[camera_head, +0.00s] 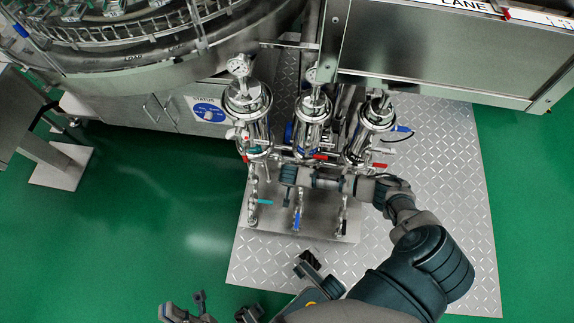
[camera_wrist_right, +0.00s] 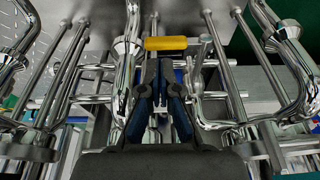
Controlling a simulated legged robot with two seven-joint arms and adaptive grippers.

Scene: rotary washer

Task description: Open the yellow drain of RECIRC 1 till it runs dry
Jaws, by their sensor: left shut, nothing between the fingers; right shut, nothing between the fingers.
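A yellow handle (camera_wrist_right: 165,43) lies level across the pipes just beyond my right gripper's fingertips in the right wrist view. My right gripper (camera_wrist_right: 160,66) is shut and empty there, its fingers pointing at the handle; contact is not clear. In the head view my right gripper (camera_head: 286,175) reaches leftward in front of the pipework under the steel filter housings. The yellow handle and any RECIRC 1 label cannot be made out in the head view. My left gripper (camera_head: 186,304) is at the bottom edge, shut and empty, far from the pipes. Whether liquid runs cannot be seen.
Three steel housings (camera_head: 312,105) with gauges stand above the pipes. Red (camera_head: 320,157), teal (camera_head: 265,202) and blue (camera_head: 296,221) valve handles are close by. A diamond-plate floor (camera_head: 455,200) lies below. Green floor (camera_head: 130,235) is clear on the left.

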